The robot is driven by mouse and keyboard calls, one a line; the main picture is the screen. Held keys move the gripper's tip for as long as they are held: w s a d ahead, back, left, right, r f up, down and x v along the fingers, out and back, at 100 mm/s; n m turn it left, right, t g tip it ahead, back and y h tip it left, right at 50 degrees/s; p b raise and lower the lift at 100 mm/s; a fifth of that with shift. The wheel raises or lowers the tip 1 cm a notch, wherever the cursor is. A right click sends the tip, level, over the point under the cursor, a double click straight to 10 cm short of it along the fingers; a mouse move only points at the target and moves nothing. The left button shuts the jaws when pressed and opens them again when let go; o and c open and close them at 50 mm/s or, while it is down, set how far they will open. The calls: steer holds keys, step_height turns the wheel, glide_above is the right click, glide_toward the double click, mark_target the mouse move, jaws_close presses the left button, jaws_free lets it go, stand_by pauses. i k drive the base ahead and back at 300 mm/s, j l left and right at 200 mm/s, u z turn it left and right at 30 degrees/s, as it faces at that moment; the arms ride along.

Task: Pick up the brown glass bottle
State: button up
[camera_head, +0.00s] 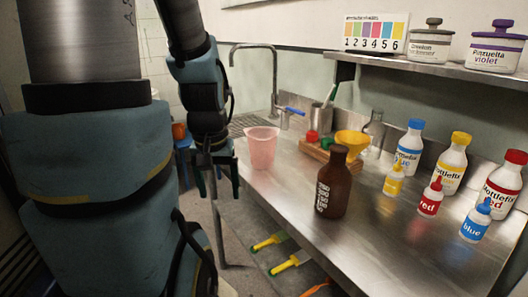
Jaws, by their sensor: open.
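The brown glass bottle (333,186) stands upright on the metal counter, near its front edge, with white lettering on its side and a brown cap. My gripper (216,192) hangs pointing down, left of the counter's front edge, well to the left of the bottle and apart from it. Its fingers are open with nothing between them. No other thing covers the bottle in this view.
A pink cup (263,148) stands on the metal counter (385,240), between my gripper and the bottle. A wooden rack (318,152) and yellow funnel (352,142) are behind. White bottles with blue, yellow and red caps, like the blue-labelled one (476,222), stand right. A shelf (430,68) overhangs the back.

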mark_target(334, 180)
steer(key=k+l+u, duration=0.1)
steer(key=u, duration=0.3)
steer(key=k+u, duration=0.1)
steer(key=u, duration=0.25)
steer(key=k+l+u, duration=0.1)
steer(key=u, duration=0.3)
steer(key=k+u, duration=0.2)
steer(key=k, duration=0.2)
steer(key=k+j+u, duration=0.15)
steer(key=k, duration=0.25)
steer(key=k+j+u, duration=0.2)
steer(key=k, duration=0.2)
steer(key=k+j, duration=0.15)
steer(key=k, duration=0.15)
